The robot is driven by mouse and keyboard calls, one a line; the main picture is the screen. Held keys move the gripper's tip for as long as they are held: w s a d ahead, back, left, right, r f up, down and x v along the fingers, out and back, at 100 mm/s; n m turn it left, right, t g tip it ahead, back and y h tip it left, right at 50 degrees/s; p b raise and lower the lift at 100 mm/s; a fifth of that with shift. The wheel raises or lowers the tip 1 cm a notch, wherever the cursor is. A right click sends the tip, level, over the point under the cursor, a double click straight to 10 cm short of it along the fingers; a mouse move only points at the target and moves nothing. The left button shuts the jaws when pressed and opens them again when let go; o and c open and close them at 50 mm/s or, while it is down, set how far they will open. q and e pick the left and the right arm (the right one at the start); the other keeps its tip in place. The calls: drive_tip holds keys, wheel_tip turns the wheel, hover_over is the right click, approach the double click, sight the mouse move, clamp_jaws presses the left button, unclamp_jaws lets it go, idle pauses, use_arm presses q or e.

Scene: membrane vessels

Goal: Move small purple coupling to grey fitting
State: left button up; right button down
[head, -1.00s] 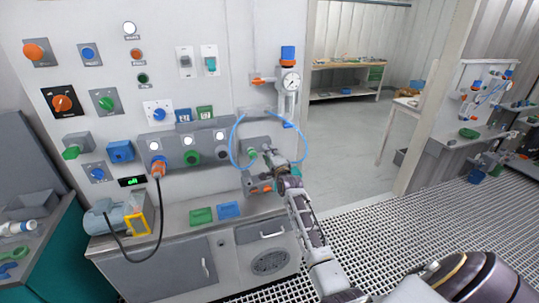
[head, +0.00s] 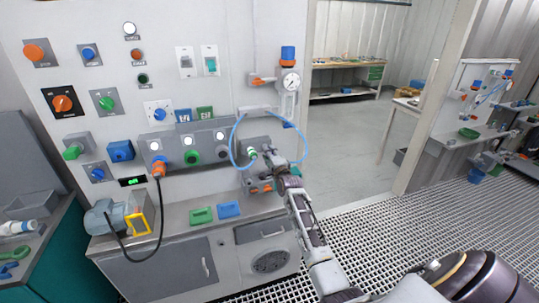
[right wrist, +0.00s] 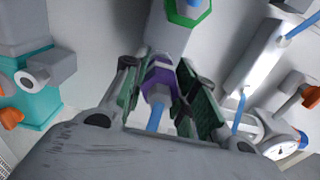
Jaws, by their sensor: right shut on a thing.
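The small purple coupling (right wrist: 158,75) is between the fingers of my right gripper (right wrist: 160,95) in the right wrist view. The gripper is shut on it, and a blue hose (right wrist: 156,118) runs back from it. A grey cylindrical fitting (right wrist: 166,28) lies straight ahead of the coupling; I cannot tell whether they touch. A green-rimmed coupling (right wrist: 204,14) with its own blue hose is beside the grey fitting. In the head view my right gripper (head: 270,161) is at the panel's right end, where the purple coupling is too small to make out. My left gripper is not in view.
A blue hose (head: 233,143) loops around the gripper. A pressure gauge (head: 290,82) is above it. Valves and knobs fill the panel to the left. Green and blue trays (head: 201,215) lie on the bench. The grated floor at right is open.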

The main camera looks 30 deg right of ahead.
drive_tip(key=shift+w+d, duration=0.1)
drive_tip(key=shift+w, duration=0.45)
idle(0.9)
drive_tip(key=c, duration=1.1)
unclamp_jaws()
drive_tip(key=shift+o, duration=0.2)
drive_tip(key=shift+s, duration=0.1)
drive_tip(key=v, duration=1.1)
drive_tip(key=shift+s, duration=0.35)
